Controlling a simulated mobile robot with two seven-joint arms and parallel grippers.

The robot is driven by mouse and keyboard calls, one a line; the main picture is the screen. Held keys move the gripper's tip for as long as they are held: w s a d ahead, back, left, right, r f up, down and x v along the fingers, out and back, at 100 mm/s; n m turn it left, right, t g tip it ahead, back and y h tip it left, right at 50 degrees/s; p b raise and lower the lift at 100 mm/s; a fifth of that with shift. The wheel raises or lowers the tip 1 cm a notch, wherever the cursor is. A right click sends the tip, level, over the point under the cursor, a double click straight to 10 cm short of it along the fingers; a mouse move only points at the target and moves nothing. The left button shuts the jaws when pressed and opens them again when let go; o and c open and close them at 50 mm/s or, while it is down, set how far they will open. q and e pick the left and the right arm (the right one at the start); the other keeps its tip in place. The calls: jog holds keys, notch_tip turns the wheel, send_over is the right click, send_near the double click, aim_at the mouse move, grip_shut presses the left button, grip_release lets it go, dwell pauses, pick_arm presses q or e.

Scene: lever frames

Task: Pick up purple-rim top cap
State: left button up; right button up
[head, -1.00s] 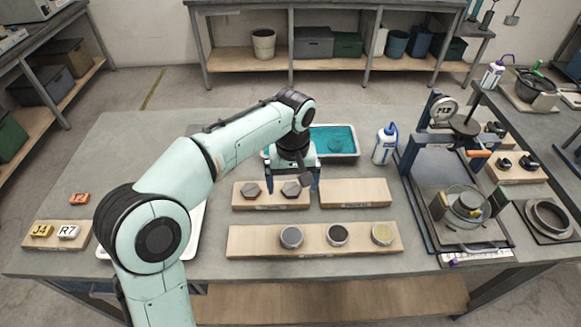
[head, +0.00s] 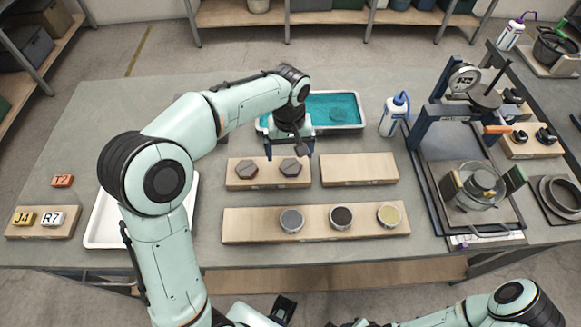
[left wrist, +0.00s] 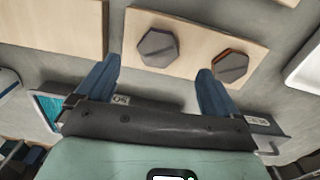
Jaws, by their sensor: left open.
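Two dark grey hexagonal caps sit on a wooden board (head: 268,184). The right one (head: 290,168) looks faintly purple at its edge in the left wrist view (left wrist: 158,47), so it appears to be the purple-rim top cap. The left cap (head: 246,170) has an orange-brown edge in the left wrist view (left wrist: 231,66). My left gripper (head: 290,153) is open and empty, at the far side of the right cap. In the left wrist view, the right cap lies just beyond the gap between the fingertips (left wrist: 158,68). My right gripper is not in view.
A front board (head: 255,232) holds three round containers. An empty board (head: 360,170) lies to the right. A teal-filled tray (head: 350,124) and a wash bottle (head: 394,114) stand behind. A press frame (head: 430,175) stands at right, a white tray (head: 95,236) at left.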

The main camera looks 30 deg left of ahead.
aim_at(291, 166)
pick_arm(q)
jog(key=shift+d+f, duration=0.15)
jog(key=shift+f, duration=2.65)
jog(key=c, duration=1.2)
jog(key=shift+r, duration=0.1)
jog(key=shift+c, duration=0.8)
jog(key=shift+r, duration=0.1)
